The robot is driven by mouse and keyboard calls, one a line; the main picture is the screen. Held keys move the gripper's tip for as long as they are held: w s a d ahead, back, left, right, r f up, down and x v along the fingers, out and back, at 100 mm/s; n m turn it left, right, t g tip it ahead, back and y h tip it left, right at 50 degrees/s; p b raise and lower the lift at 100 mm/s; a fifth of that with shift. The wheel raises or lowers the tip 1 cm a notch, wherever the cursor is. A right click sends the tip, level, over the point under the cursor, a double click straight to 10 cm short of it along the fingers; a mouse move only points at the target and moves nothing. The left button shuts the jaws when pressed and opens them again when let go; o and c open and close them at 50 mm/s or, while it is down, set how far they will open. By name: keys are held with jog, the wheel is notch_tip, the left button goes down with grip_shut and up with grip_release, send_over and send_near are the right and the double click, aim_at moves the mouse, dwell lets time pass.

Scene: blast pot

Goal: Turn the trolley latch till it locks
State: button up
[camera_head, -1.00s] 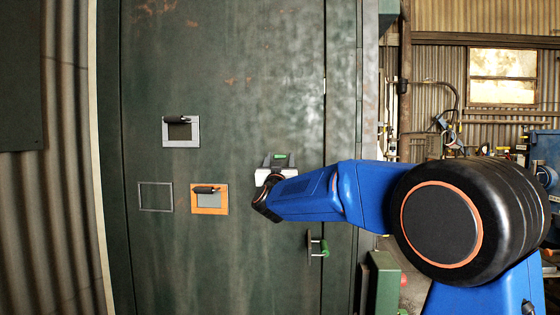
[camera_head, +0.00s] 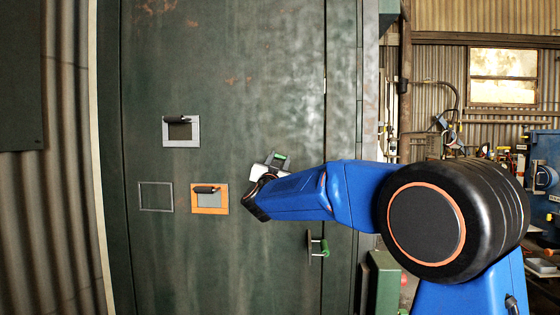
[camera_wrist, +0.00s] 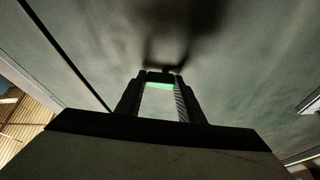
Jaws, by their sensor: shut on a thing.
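My gripper (camera_head: 278,162) is at the dark green panel, its jaws shut on a part with a green bar, which I take to be the trolley latch (camera_head: 281,157). The gripper is tilted, rolled clockwise in the head view. In the wrist view my gripper's fingers (camera_wrist: 160,95) stand on either side of the latch's green strip (camera_wrist: 160,85). Most of the latch is hidden by the gripper, so I cannot tell whether it is locked.
The panel (camera_head: 240,270) also carries a grey-framed handle (camera_head: 180,131), an orange-framed handle (camera_head: 209,198), an empty outlined square (camera_head: 155,196) and a separate green-gripped lever (camera_head: 319,247) at lower right. The panel's lower left is clear.

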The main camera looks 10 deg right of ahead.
jog(key=m, duration=0.2)
jog(key=m+g+h, duration=0.1)
jog(key=m, duration=0.1)
jog(key=m+g+h, duration=0.1)
jog(key=m, duration=0.1)
jog(key=shift+a+f+m, duration=0.1)
jog(key=shift+a+m, duration=0.15)
jog(key=shift+m, duration=0.05)
jog(key=m+g, duration=0.1)
jog(key=m, duration=0.2)
jog(key=shift+w+a+g+h, duration=0.1)
jog(key=shift+g+h, duration=0.3)
jog(key=m, duration=0.2)
jog(key=m+g, duration=0.1)
jog(key=m, duration=0.1)
jog(key=shift+a+g, duration=0.15)
jog(key=shift+g, duration=0.15)
jog(key=shift+w+a+m+g, duration=0.1)
jog(key=shift+m+g, duration=0.6)
jog(key=shift+m, duration=1.3)
jog(key=o, duration=1.1)
jog(key=shift+c, duration=0.2)
jog(key=shift+y, duration=0.3)
jog(key=shift+a+r, duration=0.1)
jog(key=shift+r, duration=0.1)
